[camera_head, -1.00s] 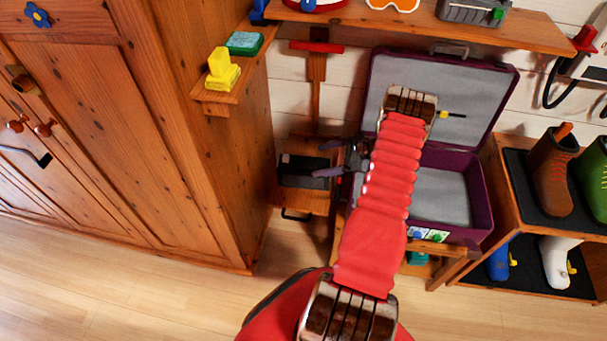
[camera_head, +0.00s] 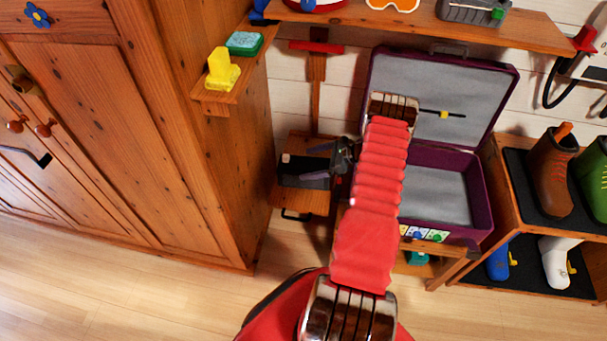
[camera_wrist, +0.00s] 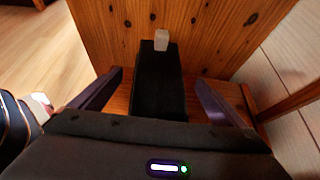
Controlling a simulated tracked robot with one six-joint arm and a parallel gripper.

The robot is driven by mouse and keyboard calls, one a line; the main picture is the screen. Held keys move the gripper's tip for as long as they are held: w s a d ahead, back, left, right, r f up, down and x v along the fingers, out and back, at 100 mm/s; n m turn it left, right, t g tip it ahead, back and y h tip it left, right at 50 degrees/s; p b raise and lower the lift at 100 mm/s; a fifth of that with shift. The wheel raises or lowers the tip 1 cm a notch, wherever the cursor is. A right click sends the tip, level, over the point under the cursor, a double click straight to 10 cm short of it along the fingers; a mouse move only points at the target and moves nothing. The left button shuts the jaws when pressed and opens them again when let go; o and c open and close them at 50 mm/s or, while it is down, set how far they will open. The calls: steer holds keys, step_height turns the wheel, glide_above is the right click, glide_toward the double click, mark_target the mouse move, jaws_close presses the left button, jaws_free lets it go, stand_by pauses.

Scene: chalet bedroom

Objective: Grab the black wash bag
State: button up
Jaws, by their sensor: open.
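The black wash bag (camera_head: 292,168) lies on a small wooden stand left of the purple suitcase, a pale tab at its far end. In the wrist view the bag (camera_wrist: 160,85) runs lengthwise between the two spread jaws. My gripper (camera_head: 312,165) is open and reaches over the bag from the right. In the wrist view my gripper (camera_wrist: 160,92) has one finger on each side of the bag, with a gap to each. The near end of the bag is hidden behind the gripper body.
An open purple suitcase (camera_head: 480,203) stands right of the bag. A wooden wardrobe (camera_head: 190,120) rises close on the left. A wooden shelf (camera_head: 425,28) spans above. A boot rack (camera_head: 510,240) stands at the right. Floor (camera_head: 200,295) is clear in front.

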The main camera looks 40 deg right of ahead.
steer(key=shift+c, duration=0.2)
stand_by(0.3)
steer(key=c, duration=1.8)
steer(key=shift+r, duration=0.2)
step_height(320, 180, up, 18)
steer(key=shift+f, duration=0.15)
stand_by(0.5)
